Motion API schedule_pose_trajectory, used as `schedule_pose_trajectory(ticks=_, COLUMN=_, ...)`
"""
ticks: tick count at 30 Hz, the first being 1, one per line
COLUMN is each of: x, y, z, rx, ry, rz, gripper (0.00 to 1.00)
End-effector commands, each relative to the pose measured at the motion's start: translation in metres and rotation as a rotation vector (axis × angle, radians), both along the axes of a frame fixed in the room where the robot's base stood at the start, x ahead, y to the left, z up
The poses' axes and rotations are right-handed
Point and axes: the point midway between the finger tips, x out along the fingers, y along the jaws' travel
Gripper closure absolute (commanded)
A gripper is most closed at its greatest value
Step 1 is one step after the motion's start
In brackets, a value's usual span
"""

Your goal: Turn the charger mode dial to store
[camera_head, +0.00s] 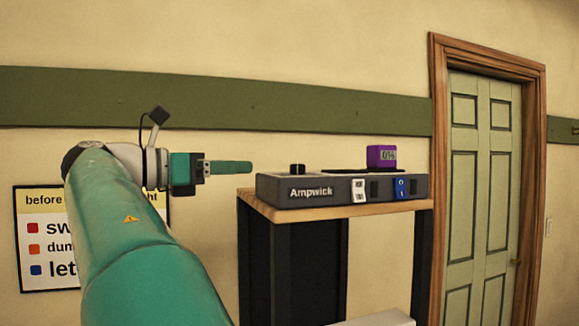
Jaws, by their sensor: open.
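The charger (330,192) is a dark grey box marked "Ampwick" on a wooden-topped stand. A small black knob (297,168) stands on its top at the left; its pointer and any mode labels cannot be made out. On its front are a white switch (358,190) and a blue rocker switch (401,188). A purple block with a small display (381,156) sits on its top at the right. My gripper (232,167) is left of the knob, apart from it, pointing right with nothing seen in it. Its fingers overlap from this side.
The stand's wooden top (300,214) has dark legs below. A sign (45,240) with coloured squares hangs on the wall at left, partly behind my arm. A green door (480,190) in a brown frame is at right. The air above the charger is mostly clear.

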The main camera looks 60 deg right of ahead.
Motion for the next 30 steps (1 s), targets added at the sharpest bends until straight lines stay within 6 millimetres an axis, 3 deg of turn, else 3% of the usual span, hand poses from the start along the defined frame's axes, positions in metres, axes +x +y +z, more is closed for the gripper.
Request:
schedule_pose_trajectory(ticks=16, x=-0.058, y=-0.086, z=0.0, rx=0.0, ry=-0.002, rz=-0.006, gripper=0.51)
schedule_pose_trajectory(ticks=21, x=-0.065, y=-0.097, z=0.0, rx=-0.001, ry=-0.002, rz=-0.004, gripper=0.51)
schedule_pose_trajectory(ticks=29, x=-0.066, y=-0.098, z=0.0, rx=-0.001, ry=-0.002, rz=-0.003, gripper=0.51)
schedule_pose_trajectory(ticks=30, x=-0.066, y=-0.098, z=0.0, rx=-0.001, ry=-0.002, rz=-0.003, gripper=0.55)
